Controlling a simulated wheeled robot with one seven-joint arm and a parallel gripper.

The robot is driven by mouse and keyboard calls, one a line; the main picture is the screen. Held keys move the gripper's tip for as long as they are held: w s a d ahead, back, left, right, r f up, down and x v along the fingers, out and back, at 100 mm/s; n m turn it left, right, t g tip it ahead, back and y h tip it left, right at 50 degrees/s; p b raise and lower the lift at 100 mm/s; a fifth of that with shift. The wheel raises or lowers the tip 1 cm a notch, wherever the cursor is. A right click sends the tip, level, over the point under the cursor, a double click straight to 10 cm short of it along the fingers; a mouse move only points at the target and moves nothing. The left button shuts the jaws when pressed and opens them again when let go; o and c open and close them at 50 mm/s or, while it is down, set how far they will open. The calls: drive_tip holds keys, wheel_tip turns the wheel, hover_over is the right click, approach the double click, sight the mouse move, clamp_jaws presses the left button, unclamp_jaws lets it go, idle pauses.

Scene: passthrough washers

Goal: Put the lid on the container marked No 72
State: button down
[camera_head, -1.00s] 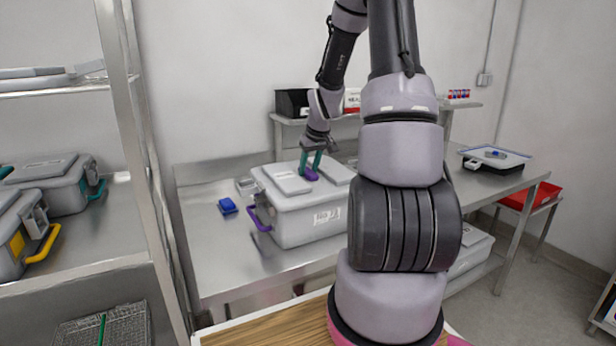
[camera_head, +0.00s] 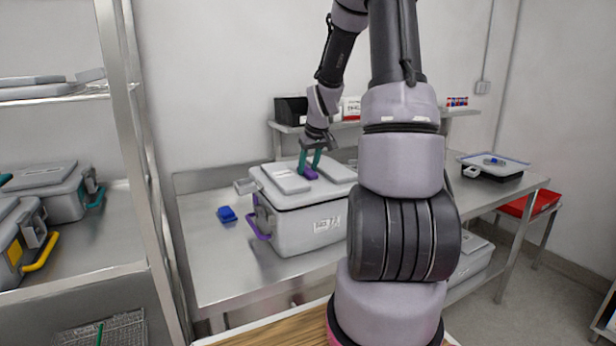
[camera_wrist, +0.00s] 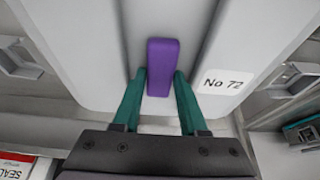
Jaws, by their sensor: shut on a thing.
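The grey container (camera_head: 290,234) with a purple side handle stands on the steel table in the head view, a white label on its front. A grey lid (camera_head: 288,181) lies over its top and looks level; I cannot tell whether it is fully seated. My gripper (camera_head: 311,164) points down at the lid's middle, shut on its purple grip (camera_head: 309,172). In the wrist view my green fingers (camera_wrist: 160,76) flank the purple grip (camera_wrist: 162,58), and a "No 72" label (camera_wrist: 222,82) shows beside it on the grey lid (camera_wrist: 215,40).
A small blue item (camera_head: 227,214) lies on the table (camera_head: 205,255) left of the container. A shelf rack (camera_head: 125,130) at the left holds other grey containers (camera_head: 60,195). A scale-like device (camera_head: 492,165) stands at the table's right end. A red bin (camera_head: 530,203) is beyond.

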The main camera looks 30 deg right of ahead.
sight(308, 170)
wheel_tip(308, 170, up, 6)
drive_tip(key=shift+r, duration=0.25)
drive_tip(key=shift+s+f+x, duration=0.1)
drive_tip(key=shift+s+x, duration=0.15)
drive_tip(key=shift+x, duration=0.8)
drive_tip(key=shift+s+f+x, duration=0.1)
drive_tip(key=shift+s+x, duration=0.1)
drive_tip(key=shift+x, duration=0.9)
drive_tip(key=shift+s+f+x, duration=0.1)
drive_tip(key=shift+s+x, duration=0.15)
drive_tip(key=shift+x, duration=0.8)
drive_tip(key=shift+f, duration=1.6)
drive_tip(key=shift+c, duration=0.3)
unclamp_jaws()
drive_tip(key=shift+s+g, duration=0.1)
drive_tip(key=shift+g, duration=0.2)
drive_tip(key=shift+r, duration=3.5)
clamp_jaws()
